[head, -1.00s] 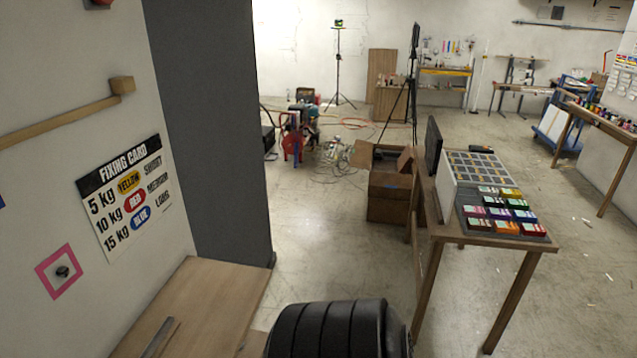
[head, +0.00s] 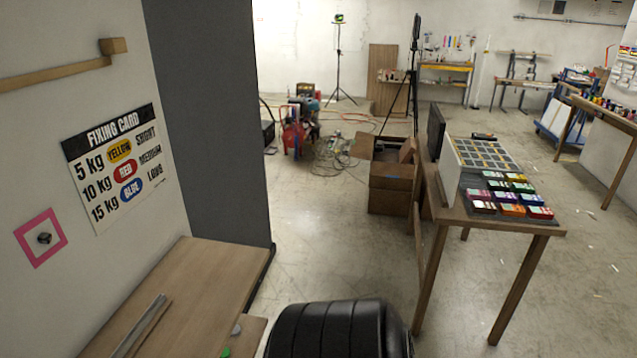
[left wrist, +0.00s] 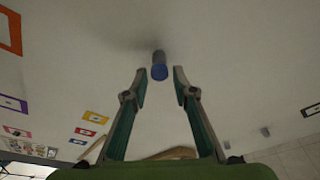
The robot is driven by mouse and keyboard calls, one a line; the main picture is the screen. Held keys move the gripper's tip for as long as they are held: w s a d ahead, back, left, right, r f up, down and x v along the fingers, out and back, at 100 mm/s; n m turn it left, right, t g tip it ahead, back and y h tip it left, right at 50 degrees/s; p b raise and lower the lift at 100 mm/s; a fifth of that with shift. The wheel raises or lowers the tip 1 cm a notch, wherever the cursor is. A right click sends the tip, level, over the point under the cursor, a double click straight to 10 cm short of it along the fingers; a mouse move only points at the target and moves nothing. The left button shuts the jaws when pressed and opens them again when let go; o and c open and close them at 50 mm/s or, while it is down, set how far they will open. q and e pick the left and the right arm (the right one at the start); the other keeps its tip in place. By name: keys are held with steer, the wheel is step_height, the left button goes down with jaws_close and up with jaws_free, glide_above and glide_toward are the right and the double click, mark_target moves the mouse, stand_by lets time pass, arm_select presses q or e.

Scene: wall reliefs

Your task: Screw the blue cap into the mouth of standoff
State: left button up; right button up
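In the left wrist view a blue cap (left wrist: 159,72) sits at the near end of a grey standoff (left wrist: 158,56) that sticks out of the white wall. I cannot tell how deep the cap is in the mouth. My left gripper (left wrist: 160,80) is open, one fingertip on each side of the cap, with gaps and no visible contact. In the head view a small dark standoff (head: 44,238) sticks out of the wall inside a pink square frame (head: 22,257). Neither gripper shows in the head view, and my right gripper is not in view.
A fixing card (head: 115,165) hangs on the wall above a wooden table (head: 215,270) with metal strips (head: 140,325). A grey panel (head: 205,120) bounds the wall. A second table (head: 480,222) bears coloured boxes. Colored frames (left wrist: 95,117) and more pegs (left wrist: 253,143) are on the wall.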

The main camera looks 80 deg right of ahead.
arm_select(q)
steer(key=n+y, duration=0.1)
steer(key=n, duration=0.4)
steer(key=n+y+b, duration=0.1)
steer(key=n+y, duration=0.1)
steer(key=n, duration=0.4)
steer(key=n+t+y+b, duration=0.1)
steer(key=n+y, duration=0.1)
steer(key=n, duration=0.4)
steer(key=shift+d, duration=0.4)
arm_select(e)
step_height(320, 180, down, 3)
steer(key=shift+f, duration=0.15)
arm_select(q)
steer(key=shift+w+a, duration=0.1)
jaws_close()
steer(key=shift+r, duration=0.1)
